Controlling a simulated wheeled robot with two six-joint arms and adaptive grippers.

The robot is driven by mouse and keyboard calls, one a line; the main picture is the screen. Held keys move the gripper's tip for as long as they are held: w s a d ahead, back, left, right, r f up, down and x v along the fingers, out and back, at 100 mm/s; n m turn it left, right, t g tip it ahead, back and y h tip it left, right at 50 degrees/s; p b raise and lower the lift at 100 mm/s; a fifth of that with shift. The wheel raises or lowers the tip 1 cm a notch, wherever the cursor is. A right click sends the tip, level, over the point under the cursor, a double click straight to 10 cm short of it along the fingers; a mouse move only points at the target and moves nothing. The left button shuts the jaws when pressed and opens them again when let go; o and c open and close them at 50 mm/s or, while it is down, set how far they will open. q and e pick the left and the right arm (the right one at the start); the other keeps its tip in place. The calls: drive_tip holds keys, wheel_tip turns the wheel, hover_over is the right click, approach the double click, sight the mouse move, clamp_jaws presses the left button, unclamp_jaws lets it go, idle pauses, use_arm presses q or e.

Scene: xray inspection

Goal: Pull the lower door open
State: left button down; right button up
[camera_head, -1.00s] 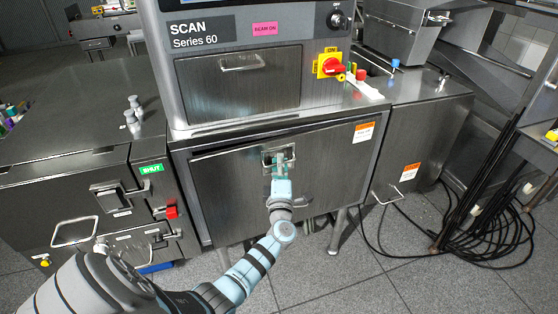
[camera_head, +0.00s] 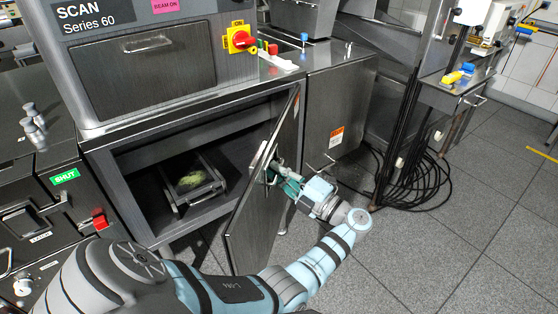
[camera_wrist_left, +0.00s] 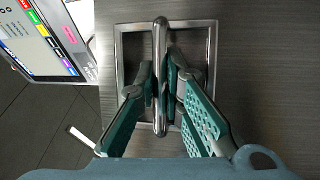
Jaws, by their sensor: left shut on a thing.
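The lower door (camera_head: 262,212) of the scanner cabinet stands swung well open, hinged at its right side, and shows nearly edge-on in the head view. My left gripper (camera_head: 276,174) is at the door's outer face. In the left wrist view the left gripper (camera_wrist_left: 161,88) has its two green fingers shut on the upright metal door handle (camera_wrist_left: 160,50), one finger on each side. A square metal frame (camera_wrist_left: 119,60) surrounds the handle on the door. My right gripper is not in view.
The open cabinet (camera_head: 150,160) holds a metal tray (camera_head: 207,190) with a greenish item. A closed upper drawer (camera_head: 150,75) is above. A grey side cabinet (camera_head: 340,100) and black coiled cables (camera_head: 425,185) are to the right. The tiled floor (camera_head: 440,260) at front right is clear.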

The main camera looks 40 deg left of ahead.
use_arm(q)
drive_tip(key=shift+w+d, duration=0.15)
drive_tip(key=shift+d, duration=0.05)
drive_tip(key=c, duration=1.7)
unclamp_jaws()
drive_tip(key=v, duration=0.7)
drive_tip(key=shift+w+d, duration=0.1)
drive_tip(key=shift+d, duration=0.15)
